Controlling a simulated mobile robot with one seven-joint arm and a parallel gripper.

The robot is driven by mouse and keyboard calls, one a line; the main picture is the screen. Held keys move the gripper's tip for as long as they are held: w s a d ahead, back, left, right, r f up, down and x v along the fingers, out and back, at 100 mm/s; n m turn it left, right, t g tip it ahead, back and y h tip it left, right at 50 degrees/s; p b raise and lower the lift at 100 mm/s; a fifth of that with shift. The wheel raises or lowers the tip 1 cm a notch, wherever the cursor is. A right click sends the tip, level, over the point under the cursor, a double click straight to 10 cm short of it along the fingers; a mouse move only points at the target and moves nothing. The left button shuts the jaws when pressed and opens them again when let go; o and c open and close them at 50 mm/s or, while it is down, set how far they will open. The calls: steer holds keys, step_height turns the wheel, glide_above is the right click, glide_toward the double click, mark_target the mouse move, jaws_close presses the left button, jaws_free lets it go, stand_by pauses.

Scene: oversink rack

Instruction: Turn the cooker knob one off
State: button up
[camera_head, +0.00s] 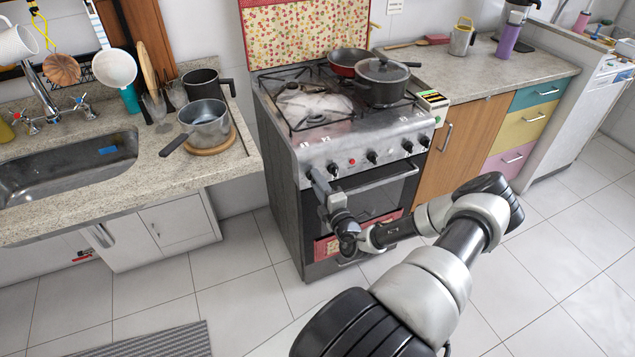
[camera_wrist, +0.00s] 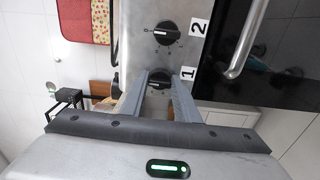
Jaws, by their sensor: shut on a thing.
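The cooker (camera_head: 350,140) stands in the middle of the head view, with a row of black knobs along its steel front panel. Cooker knob one (camera_wrist: 159,79) is black and round, beside the label "1" (camera_wrist: 188,73) in the wrist view. My gripper (camera_wrist: 160,82) is shut on it, one finger on each side, and the fingers hide part of the knob. In the head view my gripper (camera_head: 314,174) reaches the left end of the panel and covers knob one. Knob two (camera_wrist: 167,32), beside the label "2" (camera_wrist: 198,27), is apart from my fingers.
The oven door handle (camera_wrist: 247,40) runs close beside the knobs. A dark pot (camera_head: 382,82) and a red pan (camera_head: 347,62) stand on the cooker top. The sink counter (camera_head: 60,198) is to the left, a wooden cabinet (camera_head: 468,145) to the right. Floor in front is clear.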

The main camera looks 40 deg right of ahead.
steer(key=o, duration=1)
steer(key=shift+o, duration=0.2)
steer(key=v, duration=1.7)
steer(key=shift+s+a+p, duration=0.15)
steer(key=shift+p, duration=0.25)
